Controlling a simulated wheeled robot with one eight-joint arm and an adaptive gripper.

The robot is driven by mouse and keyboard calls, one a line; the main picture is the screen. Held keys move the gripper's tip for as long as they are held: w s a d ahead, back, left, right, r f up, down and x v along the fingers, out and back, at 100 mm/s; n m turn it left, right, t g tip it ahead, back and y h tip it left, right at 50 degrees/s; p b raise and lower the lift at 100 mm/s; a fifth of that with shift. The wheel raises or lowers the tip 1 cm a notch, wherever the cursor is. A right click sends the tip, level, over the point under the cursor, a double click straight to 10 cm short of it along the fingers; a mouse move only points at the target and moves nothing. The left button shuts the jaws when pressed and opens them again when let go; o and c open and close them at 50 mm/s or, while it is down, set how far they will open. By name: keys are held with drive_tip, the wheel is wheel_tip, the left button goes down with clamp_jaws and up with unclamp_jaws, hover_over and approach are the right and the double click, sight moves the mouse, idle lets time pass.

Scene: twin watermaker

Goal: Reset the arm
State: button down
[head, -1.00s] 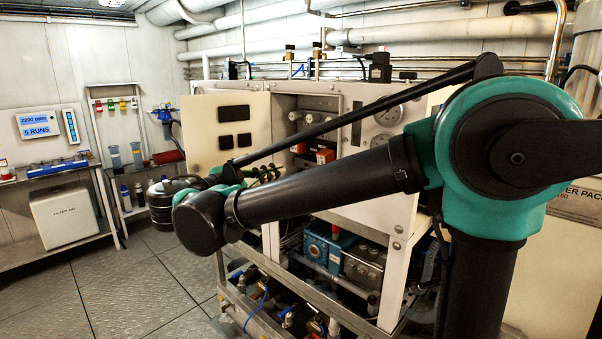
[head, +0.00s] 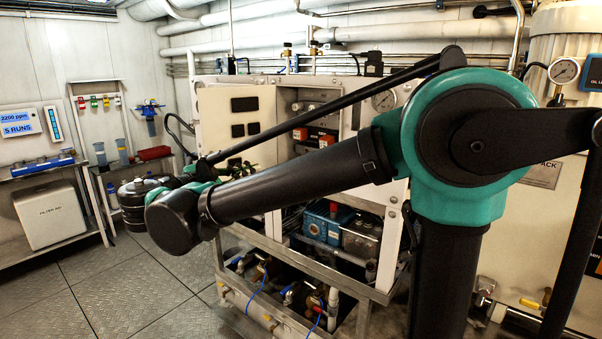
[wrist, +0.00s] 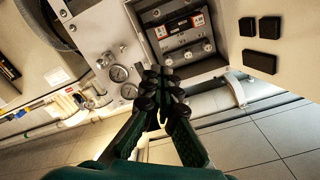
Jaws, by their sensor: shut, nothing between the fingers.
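My arm stretches from the right of the head view to the left, in front of the watermaker rack. My gripper (wrist: 160,88) shows in the wrist view with its green-and-black fingers together and nothing between them. In the head view only a small part of my gripper (head: 238,171) shows behind the arm link. In the wrist view the fingers point toward the machine's panel, with pressure gauges (wrist: 120,73) to the left and the recessed control box (wrist: 185,38) just beyond. I cannot tell the exact gap to the panel.
The watermaker rack (head: 383,292) stands close behind my arm, its white cabinet door (head: 215,118) open. A bench (head: 60,240) with a white filter box (head: 50,214) is at the left. A large tank (head: 545,235) stands at the right. Floor plates (head: 125,285) at the lower left are clear.

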drive_tip(key=w+d+f+n+g+y, duration=0.15)
drive_tip(key=d+f+n+g, duration=0.25)
drive_tip(key=d+f, duration=0.65)
drive_tip(key=w+d+f+n+g+y, duration=0.1)
drive_tip(key=w+d+f+n+g, duration=0.2)
drive_tip(key=d+f, duration=0.75)
drive_tip(key=s+d+f+n+g+y, duration=0.1)
drive_tip(key=s+d+f+n+y, duration=0.2)
drive_tip(key=f, duration=0.5)
drive_tip(key=s+d+f+n+g+y, duration=0.1)
drive_tip(key=s+d+f+n+y, duration=0.3)
drive_tip(key=s+d+f, duration=0.3)
drive_tip(key=shift+s+d+f+g+y, duration=0.4)
drive_tip(key=shift+s+f+y, duration=0.5)
drive_tip(key=shift+s, duration=0.7)
drive_tip(key=shift+f, duration=0.15)
